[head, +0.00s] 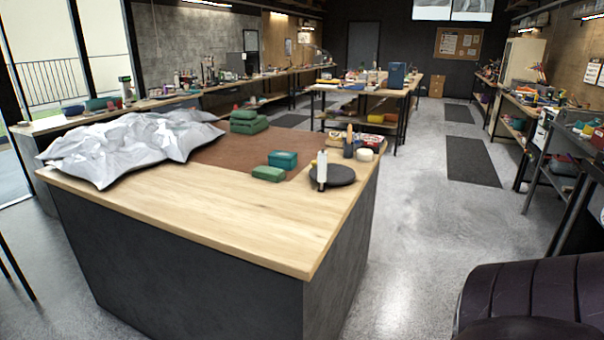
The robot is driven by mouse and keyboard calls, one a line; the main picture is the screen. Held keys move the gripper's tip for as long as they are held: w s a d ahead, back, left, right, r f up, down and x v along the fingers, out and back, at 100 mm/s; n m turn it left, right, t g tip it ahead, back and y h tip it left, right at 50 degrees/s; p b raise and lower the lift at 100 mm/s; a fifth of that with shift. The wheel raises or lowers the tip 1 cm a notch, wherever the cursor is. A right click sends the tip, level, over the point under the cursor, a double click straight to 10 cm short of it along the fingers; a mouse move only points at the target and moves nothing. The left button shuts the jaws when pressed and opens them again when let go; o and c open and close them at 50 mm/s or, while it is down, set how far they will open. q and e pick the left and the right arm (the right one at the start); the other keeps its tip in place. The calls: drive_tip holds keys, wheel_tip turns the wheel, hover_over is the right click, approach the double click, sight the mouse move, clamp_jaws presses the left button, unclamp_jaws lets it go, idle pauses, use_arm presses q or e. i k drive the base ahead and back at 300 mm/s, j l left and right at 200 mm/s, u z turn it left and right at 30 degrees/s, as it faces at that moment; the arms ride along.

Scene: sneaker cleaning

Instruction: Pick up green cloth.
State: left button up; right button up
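A small green folded item (268,174), which looks like a cloth, lies on the wooden worktable (215,213) at the front edge of a brown mat (225,153). A teal box-like item (283,159) sits just behind it. A stack of green folded cloths (249,124) stands farther back on the mat, with a small reddish item (250,107) behind it. Neither of my grippers is in view, and nothing is touching the green items.
A crumpled silver sheet (130,143) covers the table's left side. A black round disc (333,176) with a white bottle (322,170) stands at the right, near a cream round item (365,155). The front wood is bare. A dark ribbed thing (535,290) fills the lower right.

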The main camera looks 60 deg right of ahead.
sight(273, 175)
drive_tip(key=z, duration=1.55)
drive_tip(key=i+l, duration=0.3)
drive_tip(key=l, duration=0.2)
drive_tip(key=i+l+z, duration=0.1)
drive_tip(key=i+l, duration=0.25)
drive_tip(key=l, duration=0.15)
drive_tip(key=i+l, duration=0.3)
drive_tip(key=l, duration=0.2)
